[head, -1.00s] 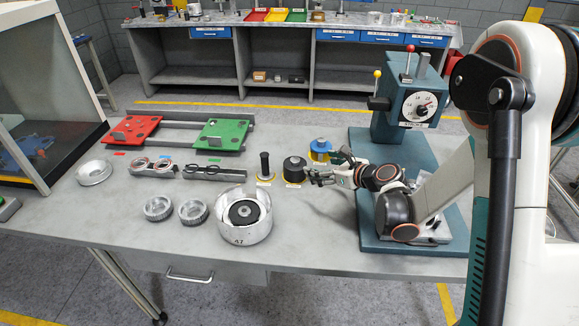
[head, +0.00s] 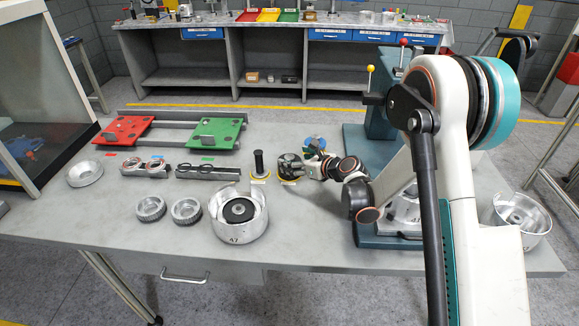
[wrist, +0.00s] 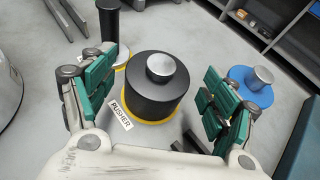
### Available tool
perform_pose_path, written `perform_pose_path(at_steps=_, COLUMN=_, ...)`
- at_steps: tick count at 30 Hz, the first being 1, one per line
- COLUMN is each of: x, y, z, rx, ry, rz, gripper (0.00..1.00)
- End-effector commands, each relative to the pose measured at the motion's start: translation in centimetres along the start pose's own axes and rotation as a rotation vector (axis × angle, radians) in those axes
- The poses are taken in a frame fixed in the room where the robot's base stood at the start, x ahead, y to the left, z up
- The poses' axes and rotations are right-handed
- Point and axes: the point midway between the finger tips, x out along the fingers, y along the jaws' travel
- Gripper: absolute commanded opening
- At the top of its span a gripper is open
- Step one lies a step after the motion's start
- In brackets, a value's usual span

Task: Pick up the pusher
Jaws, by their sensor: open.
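The pusher (wrist: 150,95) is a squat black cylinder with a silver knob on top, standing upright on a yellow ring. A white label reading PUSHER (wrist: 120,114) lies in front of it. In the head view the pusher (head: 287,161) is partly covered by my gripper (head: 299,167). In the wrist view my gripper (wrist: 160,75) is open, with one green-padded finger left of the pusher and one right of it. The pusher is between the fingers, and a gap shows on each side. Nothing is held.
A slim black-handled tool (head: 258,163) stands just left of the pusher. A blue disc with a silver knob (wrist: 250,82) stands to its right. A metal housing (head: 239,217) sits nearer the front. The teal press base (head: 380,237) is at the right.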

Motion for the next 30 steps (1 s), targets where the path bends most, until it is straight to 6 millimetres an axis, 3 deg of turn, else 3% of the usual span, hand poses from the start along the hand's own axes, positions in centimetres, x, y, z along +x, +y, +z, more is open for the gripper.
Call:
perform_pose_path(at_steps=7, x=3.7, y=-0.1, z=-0.5, rx=0.0, ry=0.0, rz=0.002, gripper=0.79)
perform_pose_path(at_steps=15, x=4.2, y=-0.1, z=-0.3, rx=0.0, ry=0.0, rz=0.001, gripper=0.79)
perform_pose_path(at_steps=17, x=4.1, y=-0.1, z=-0.3, rx=0.0, ry=0.0, rz=0.001, gripper=0.68)
perform_pose_path(at_steps=21, x=4.1, y=-0.1, z=-0.3, rx=0.0, ry=0.0, rz=0.001, gripper=0.36)
perform_pose_path(at_steps=22, x=4.1, y=-0.1, z=-0.3, rx=0.0, ry=0.0, rz=0.001, gripper=0.32)
perform_pose_path(at_steps=30, x=4.1, y=-0.1, z=-0.2, rx=0.001, ry=0.0, rz=0.001, gripper=0.32)
